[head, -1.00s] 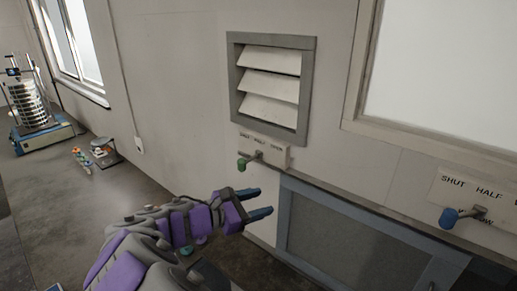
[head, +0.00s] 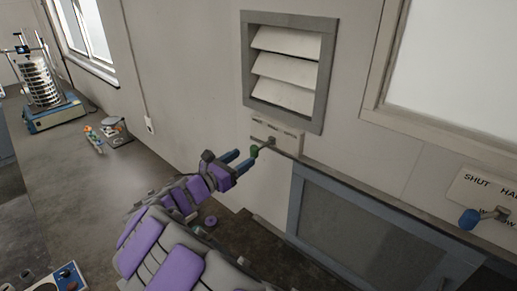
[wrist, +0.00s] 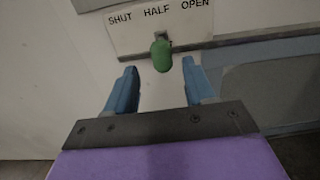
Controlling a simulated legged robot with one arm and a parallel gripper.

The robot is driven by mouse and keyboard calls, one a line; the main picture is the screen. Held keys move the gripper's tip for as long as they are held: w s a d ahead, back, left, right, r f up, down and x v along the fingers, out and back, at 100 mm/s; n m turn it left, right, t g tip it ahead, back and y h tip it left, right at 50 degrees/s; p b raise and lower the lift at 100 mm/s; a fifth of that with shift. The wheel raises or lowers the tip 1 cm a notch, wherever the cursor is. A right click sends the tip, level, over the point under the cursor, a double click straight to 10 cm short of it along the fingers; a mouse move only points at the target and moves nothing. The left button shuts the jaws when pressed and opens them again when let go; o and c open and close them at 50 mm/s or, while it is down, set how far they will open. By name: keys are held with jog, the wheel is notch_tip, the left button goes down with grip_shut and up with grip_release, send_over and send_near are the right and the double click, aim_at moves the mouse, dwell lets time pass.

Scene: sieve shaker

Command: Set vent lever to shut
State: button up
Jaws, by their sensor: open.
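The vent lever has a green knob (head: 254,151) and sits on a pale label plate (head: 289,139) under the louvred vent (head: 291,68). In the wrist view the plate (wrist: 124,37) reads SHUT, HALF, OPEN from left to right. There the green knob (wrist: 161,57) appears below HALF, sticking out toward the camera. My gripper (head: 238,158) is open and empty, close to the knob. In the wrist view the knob shows between the two blue fingertips of my gripper (wrist: 160,70), with gaps on both sides. I cannot tell whether it is between them in depth.
A second lever with a blue knob (head: 469,219) is on a plate at the right, under a window frame (head: 440,128). A ledge and a framed grey panel (head: 350,232) lie below. The sieve shaker (head: 45,90) and a small device (head: 115,131) stand on the left bench.

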aim_at(251, 153)
jog(key=x, duration=0.7)
jog(key=shift+w+d, duration=0.5)
jog(key=shift+d, duration=0.1)
jog(key=shift+a, duration=0.1)
jog(key=shift+a, duration=0.1)
jog(key=shift+a, duration=0.1)
jog(key=shift+c, duration=1.2)
grip_shut()
